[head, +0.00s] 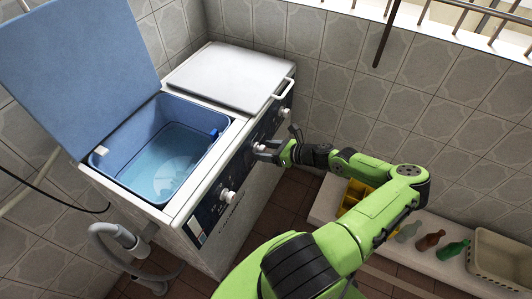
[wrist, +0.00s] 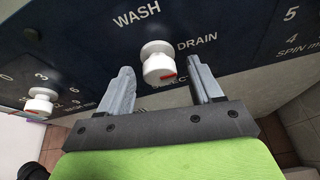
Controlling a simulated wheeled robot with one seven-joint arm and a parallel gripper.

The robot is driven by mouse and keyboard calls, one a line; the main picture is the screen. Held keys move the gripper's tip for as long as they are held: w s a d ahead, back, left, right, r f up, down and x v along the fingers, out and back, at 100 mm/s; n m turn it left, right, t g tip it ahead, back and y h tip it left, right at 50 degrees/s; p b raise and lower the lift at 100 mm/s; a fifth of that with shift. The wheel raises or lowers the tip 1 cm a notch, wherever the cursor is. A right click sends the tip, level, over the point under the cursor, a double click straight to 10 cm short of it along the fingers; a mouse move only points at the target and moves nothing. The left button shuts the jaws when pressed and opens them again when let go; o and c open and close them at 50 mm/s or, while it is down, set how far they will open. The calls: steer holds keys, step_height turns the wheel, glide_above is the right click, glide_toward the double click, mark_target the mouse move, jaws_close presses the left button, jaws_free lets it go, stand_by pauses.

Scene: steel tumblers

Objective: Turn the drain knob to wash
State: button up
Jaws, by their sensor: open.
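The drain knob (wrist: 157,62) is a white round knob on the dark blue control panel, between the printed words WASH at upper left and DRAIN at right. A red mark shows on its lower right side. My gripper (wrist: 160,70) is open, with one grey finger on each side of the knob. Gaps show between the fingers and the knob. In the head view my gripper (head: 268,152) is at the middle of the washer's front panel and partly covers the knob there.
The washer (head: 213,130) has an open blue lid (head: 75,65) and water in its tub. Another white knob (head: 228,196) is on the left of the panel, and one (head: 285,112) on the right. A low ledge at right holds a yellow crate (head: 354,196), bottles and a beige basket (head: 500,258).

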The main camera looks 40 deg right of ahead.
steer(key=shift+w+a, duration=0.1)
steer(key=shift+w, duration=0.15)
steer(key=c, duration=1.1)
steer(key=shift+o, duration=0.2)
steer(key=shift+s+p, duration=0.1)
steer(key=shift+p, duration=0.2)
steer(key=shift+a+n+t+h+p, duration=0.15)
steer(key=shift+n+t+h+p, duration=0.15)
steer(key=shift+n+h+p, duration=0.6)
steer(key=n+t+h, duration=0.1)
steer(key=n, duration=0.2)
steer(key=shift+a+f, duration=0.1)
steer(key=shift+f, duration=0.1)
steer(key=shift+a+f+n+t+h+b, duration=0.1)
steer(key=shift+n+t+h+b, duration=0.45)
steer(key=shift+n+b, duration=0.6)
steer(key=shift+d+f+n+t+h+b, duration=0.1)
steer(key=shift+n+t+h+b, duration=0.45)
steer(key=shift+n, duration=1.1)
steer(key=shift+a+n+t+h+b, duration=0.1)
steer(key=shift+n+t+h+b, duration=0.4)
steer(key=shift+n+b, duration=0.7)
steer(key=shift+n, duration=0.3)
